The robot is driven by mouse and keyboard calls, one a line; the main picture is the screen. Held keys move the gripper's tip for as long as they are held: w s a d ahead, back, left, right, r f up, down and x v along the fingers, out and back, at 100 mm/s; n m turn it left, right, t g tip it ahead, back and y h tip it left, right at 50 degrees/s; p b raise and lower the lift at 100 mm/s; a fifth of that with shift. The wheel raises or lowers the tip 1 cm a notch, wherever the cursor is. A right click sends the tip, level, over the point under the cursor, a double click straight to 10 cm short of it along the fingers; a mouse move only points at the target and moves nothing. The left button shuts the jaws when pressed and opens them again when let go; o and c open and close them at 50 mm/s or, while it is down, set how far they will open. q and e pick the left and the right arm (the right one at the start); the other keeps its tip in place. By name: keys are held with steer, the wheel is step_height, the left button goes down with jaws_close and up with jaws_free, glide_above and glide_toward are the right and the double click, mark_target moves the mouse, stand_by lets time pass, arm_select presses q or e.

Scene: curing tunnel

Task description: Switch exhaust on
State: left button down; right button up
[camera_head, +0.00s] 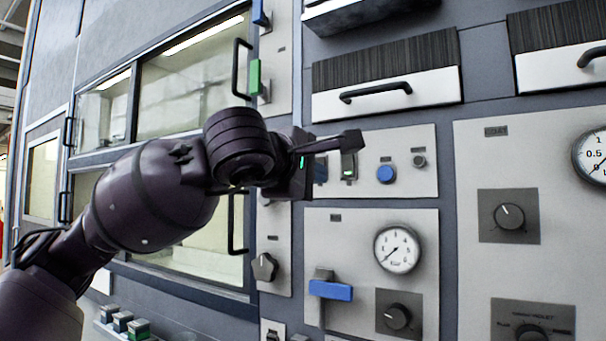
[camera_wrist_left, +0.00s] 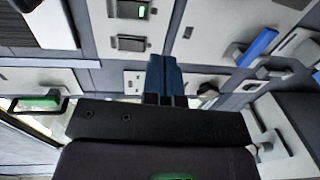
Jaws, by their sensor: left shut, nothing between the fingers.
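My left gripper (camera_head: 352,141) reaches in from the left in front of a light panel (camera_head: 419,140), shut and empty. In the left wrist view its two fingers (camera_wrist_left: 165,78) lie together. In the left wrist view a switch with a green light (camera_wrist_left: 143,11) and a second switch (camera_wrist_left: 131,43) lie beyond the fingers. Labels are too small to read, so I cannot tell which is the exhaust.
Below are a blue-handled lever (camera_head: 330,290), a gauge (camera_head: 397,250) and a dark knob (camera_head: 398,317). Above is a drawer (camera_head: 388,92) with a protruding black handle. Glass doors (camera_head: 190,90) with handles stand at left. Another knob (camera_head: 508,216) is at right.

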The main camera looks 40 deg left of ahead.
arm_select(q)
steer(key=shift+f+v, duration=0.15)
steer(key=shift+v, duration=0.5)
steer(key=shift+f+v, duration=0.15)
steer(key=shift+v, duration=0.45)
